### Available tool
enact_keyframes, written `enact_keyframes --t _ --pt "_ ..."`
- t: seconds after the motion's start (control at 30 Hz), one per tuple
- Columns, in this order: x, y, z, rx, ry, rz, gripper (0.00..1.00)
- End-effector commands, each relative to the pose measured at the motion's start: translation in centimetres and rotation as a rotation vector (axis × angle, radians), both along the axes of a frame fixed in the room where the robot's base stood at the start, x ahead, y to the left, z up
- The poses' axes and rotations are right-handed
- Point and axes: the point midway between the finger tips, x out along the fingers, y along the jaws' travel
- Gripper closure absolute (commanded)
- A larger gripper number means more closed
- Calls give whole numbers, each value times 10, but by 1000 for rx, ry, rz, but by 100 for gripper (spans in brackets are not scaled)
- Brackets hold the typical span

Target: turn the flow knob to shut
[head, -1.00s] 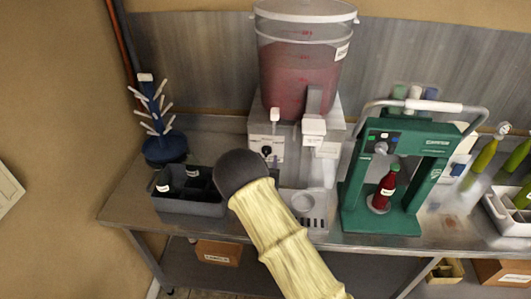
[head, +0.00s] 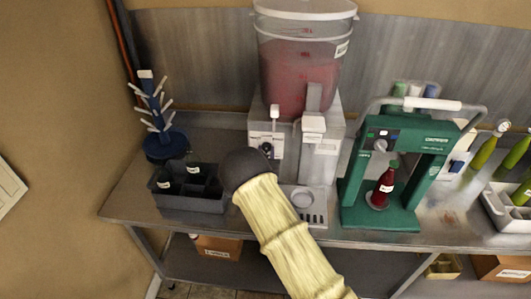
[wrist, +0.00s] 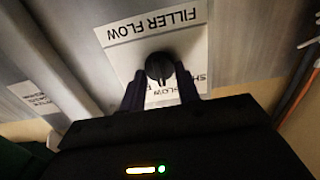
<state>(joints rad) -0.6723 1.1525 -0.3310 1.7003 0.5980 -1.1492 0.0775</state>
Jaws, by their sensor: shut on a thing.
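The black flow knob (wrist: 160,68) sits on a white label plate (wrist: 128,40) that reads "FILLER FLOW", upside down in the wrist view. A second marking starting with "SH" is partly covered by a finger. My gripper (wrist: 160,82) has one dark finger on each side of the knob and is shut on it. Which way the knob points is hard to read. In the head view, the filler's grey body (head: 324,150) stands under a bucket of red liquid (head: 300,75). My sleeved arm reaches its front, and the fingers are mostly hidden there.
A dark divided crate (head: 185,205) with bottles is left of my arm, and a blue drying tree (head: 165,145) stands behind it. A green capping machine (head: 410,215) holding a red bottle (head: 383,185) is to the right. A drip tray (head: 315,218) lies below the filler.

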Motion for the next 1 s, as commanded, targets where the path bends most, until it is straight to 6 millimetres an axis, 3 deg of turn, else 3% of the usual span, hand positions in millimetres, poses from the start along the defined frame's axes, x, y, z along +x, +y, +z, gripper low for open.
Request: enact_keyframes --t 0.37,1.0 --pt "0 1 -3 -115 3 0 91" --pt "0 4 -3 -622 20 2 91"
